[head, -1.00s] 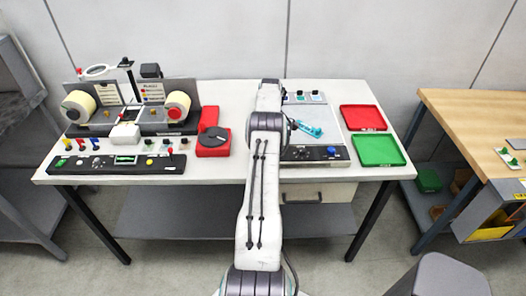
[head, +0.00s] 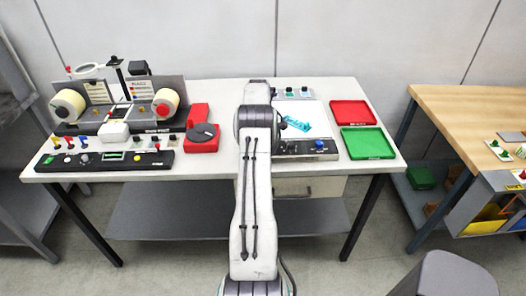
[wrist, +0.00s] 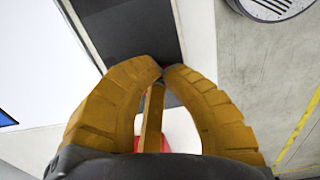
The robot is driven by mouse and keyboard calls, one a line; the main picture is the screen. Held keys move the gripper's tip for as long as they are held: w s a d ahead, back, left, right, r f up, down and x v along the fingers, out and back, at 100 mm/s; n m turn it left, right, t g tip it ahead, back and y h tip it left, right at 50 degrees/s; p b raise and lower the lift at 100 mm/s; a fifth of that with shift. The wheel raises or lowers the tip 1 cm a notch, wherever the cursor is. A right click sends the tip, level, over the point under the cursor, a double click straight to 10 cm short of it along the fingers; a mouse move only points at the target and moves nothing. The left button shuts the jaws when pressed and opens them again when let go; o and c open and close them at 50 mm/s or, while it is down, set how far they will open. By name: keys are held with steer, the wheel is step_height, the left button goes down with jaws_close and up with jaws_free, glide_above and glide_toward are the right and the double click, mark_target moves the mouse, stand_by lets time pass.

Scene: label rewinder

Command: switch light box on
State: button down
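The light box lies on the white table right of my arm.
A red tray (head: 352,112) and a green tray (head: 368,145) lie right of the light box. A red unit (head: 202,143) and the rewinder (head: 115,118) stand left of my arm. A wooden bench (head: 470,110) stands at right.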

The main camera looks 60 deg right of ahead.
steer(key=shift+w+d+f, duration=0.1)
steer(key=shift+w, duration=0.45)
steer(key=shift+d+p, duration=0.1)
steer(key=shift+p, duration=0.35)
steer(key=shift+w+d+p, duration=0.25)
steer(key=shift+d+p, duration=0.1)
steer(key=shift+p, duration=0.4)
steer(key=shift+w+d, duration=0.1)
steer(key=shift+d, duration=0.05)
steer(key=shift+r+p, duration=0.25)
steer(key=shift+p, duration=0.05)
steer(key=shift+r, duration=0.35)
step_height(320, 180, up, 13)
steer(key=shift+s+a, duration=0.2)
steer(key=shift+a, duration=0.15)
